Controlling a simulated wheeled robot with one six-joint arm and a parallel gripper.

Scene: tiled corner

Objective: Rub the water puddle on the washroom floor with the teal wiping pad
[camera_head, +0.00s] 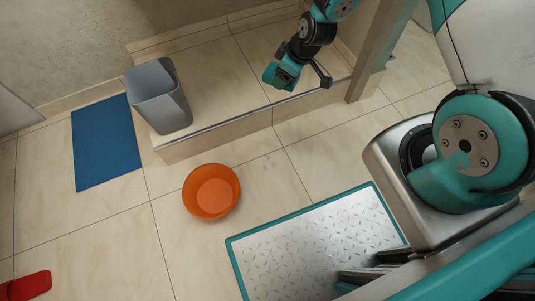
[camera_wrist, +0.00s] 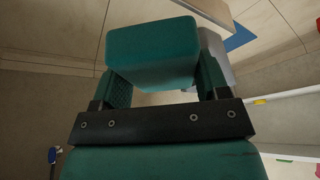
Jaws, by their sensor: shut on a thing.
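The teal wiping pad (camera_wrist: 152,52) is a thick block between the two fingers of my gripper (camera_wrist: 162,82) in the wrist view. My gripper is shut on it. In the head view my gripper (camera_head: 292,72) is at the top, over the tiled step, with the teal pad (camera_head: 279,77) at its end. The pad appears clear of the floor, though its height is hard to judge. A faint bluish patch (camera_head: 270,159) on the floor tiles, right of the orange basin, may be the water puddle; its outline is too faint to tell.
An orange basin (camera_head: 211,191) stands on the floor. A red object (camera_head: 27,286) lies at lower left. A post (camera_head: 382,48) rises at the step's right end.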

